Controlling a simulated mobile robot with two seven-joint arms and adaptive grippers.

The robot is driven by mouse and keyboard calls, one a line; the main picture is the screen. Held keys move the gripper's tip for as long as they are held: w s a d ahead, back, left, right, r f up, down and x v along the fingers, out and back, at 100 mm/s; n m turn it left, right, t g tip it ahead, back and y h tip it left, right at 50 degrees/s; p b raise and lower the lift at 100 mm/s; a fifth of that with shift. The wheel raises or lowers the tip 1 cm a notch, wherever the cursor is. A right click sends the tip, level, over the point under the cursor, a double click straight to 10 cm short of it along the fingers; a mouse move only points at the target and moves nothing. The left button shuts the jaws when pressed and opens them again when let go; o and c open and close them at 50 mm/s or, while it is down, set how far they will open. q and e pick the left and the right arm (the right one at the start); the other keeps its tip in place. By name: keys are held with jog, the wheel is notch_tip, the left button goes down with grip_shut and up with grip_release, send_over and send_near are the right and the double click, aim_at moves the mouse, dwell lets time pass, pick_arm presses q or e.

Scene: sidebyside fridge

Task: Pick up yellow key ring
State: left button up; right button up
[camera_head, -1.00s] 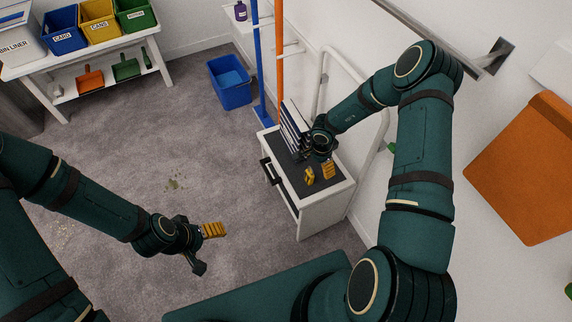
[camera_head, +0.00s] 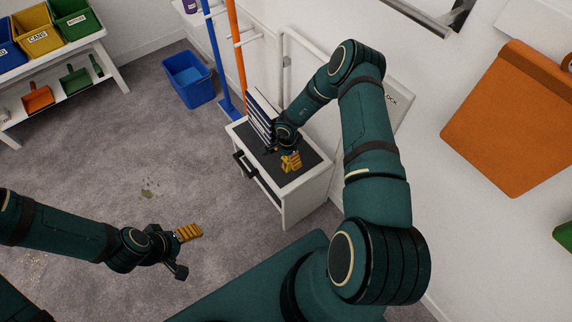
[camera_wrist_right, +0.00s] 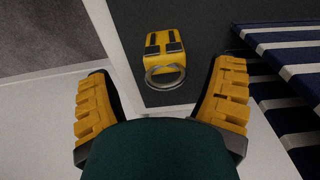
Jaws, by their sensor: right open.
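The yellow key ring (camera_wrist_right: 164,44) has a yellow block-like body with dark patches and a round metal ring (camera_wrist_right: 165,76). It lies on the dark top of a small white cabinet. In the right wrist view it is ahead of and between my right gripper's (camera_wrist_right: 163,88) spread yellow fingers, with the metal ring on the near side. The right gripper is open and empty, and no finger visibly touches it. In the head view the right gripper (camera_head: 290,163) is over the cabinet top and the key ring cannot be clearly told from its yellow fingers. My left gripper (camera_head: 184,251) is open and empty over the floor.
Striped dark-blue and white books or binders (camera_head: 262,117) stand on the cabinet (camera_head: 303,199), close beside the right gripper. Blue and orange poles (camera_head: 237,60) rise behind. A blue bin (camera_head: 189,80) stands on the floor.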

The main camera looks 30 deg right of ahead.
aim_at(286, 159)
jog(key=f, duration=0.3)
jog(key=f+b, duration=0.1)
jog(key=shift+w+f, duration=0.25)
jog(key=c, duration=1.3)
jog(key=shift+o, duration=0.2)
